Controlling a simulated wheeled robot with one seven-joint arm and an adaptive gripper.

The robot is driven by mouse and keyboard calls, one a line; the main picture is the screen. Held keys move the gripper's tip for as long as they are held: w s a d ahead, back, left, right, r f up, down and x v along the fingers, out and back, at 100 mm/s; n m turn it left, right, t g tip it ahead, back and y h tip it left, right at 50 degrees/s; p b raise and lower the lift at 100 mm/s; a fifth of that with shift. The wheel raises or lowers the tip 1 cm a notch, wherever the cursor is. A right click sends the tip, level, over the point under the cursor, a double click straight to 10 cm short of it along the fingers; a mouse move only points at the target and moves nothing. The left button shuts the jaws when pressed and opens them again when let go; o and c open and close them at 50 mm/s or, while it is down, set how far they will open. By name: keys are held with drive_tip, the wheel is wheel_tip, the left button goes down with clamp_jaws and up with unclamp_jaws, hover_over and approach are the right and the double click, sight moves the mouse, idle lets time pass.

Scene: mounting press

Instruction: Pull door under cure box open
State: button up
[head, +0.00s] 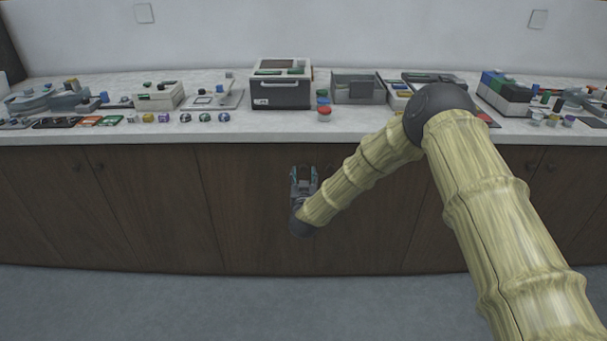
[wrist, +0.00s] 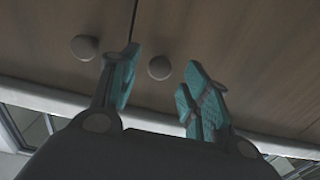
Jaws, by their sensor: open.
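The cure box appears to be the grey box with a white handle (head: 280,88) on the counter. Brown cupboard doors lie below it, including a closed door (head: 245,215) just left of my gripper (head: 303,175). In the wrist view, two round knobs sit either side of a door seam. One knob (wrist: 159,67) shows between the open, teal-padded fingers of my gripper (wrist: 162,85). The other knob (wrist: 84,47) is outside the left finger. Nothing is gripped; whether the fingers touch the knob I cannot tell. In the head view my gripper hides these knobs.
The white counter (head: 200,136) overhangs the doors and holds trays, small jars and devices. A red-capped jar (head: 324,114) stands near its front edge. Other closed doors with knobs (head: 76,168) are at the left. The grey floor (head: 180,305) in front is clear.

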drive_tip(key=shift+w, duration=1)
clamp_jaws()
